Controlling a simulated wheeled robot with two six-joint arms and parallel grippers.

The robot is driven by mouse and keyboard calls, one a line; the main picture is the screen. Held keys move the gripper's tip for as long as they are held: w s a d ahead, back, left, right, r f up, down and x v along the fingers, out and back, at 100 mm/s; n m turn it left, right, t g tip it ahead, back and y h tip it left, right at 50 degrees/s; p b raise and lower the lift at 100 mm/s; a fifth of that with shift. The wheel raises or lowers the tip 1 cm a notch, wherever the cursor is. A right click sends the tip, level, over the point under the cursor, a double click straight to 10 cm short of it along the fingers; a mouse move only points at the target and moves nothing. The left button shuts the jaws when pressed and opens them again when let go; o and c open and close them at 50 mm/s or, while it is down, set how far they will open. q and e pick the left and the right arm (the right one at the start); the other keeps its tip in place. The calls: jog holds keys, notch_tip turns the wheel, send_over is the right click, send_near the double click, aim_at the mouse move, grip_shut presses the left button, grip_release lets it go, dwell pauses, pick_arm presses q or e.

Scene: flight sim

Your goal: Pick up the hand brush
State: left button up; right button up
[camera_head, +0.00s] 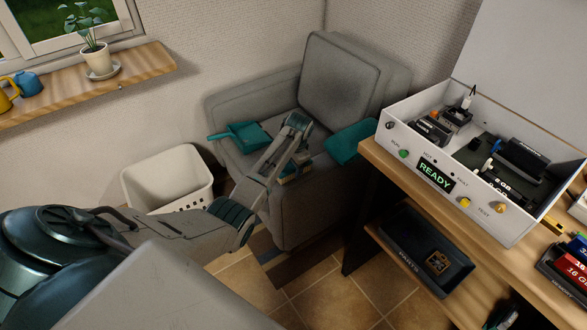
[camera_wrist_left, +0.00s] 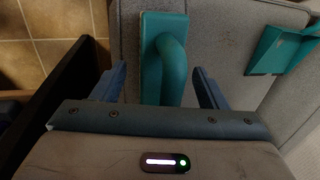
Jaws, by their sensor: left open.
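The teal hand brush (camera_wrist_left: 150,58) lies on the grey armchair seat, its curved handle uppermost, in the left wrist view. My left gripper (camera_wrist_left: 160,72) is open, with one finger on each side of the brush and nothing clamped. My right gripper is not in view.
The grey armchair (camera_head: 340,85) stands in the corner. A wooden bench (camera_head: 400,182) with a white "READY" test box (camera_head: 410,163) stands close on the right, with a dark tray (camera_head: 425,250) below. A white basket (camera_head: 165,180) stands left of the chair.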

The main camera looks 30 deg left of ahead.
pick_arm(q)
jog(key=shift+c, duration=1.1)
jog(key=c, duration=0.9)
jog(key=shift+c, duration=0.2)
jog(key=shift+r, duration=0.1)
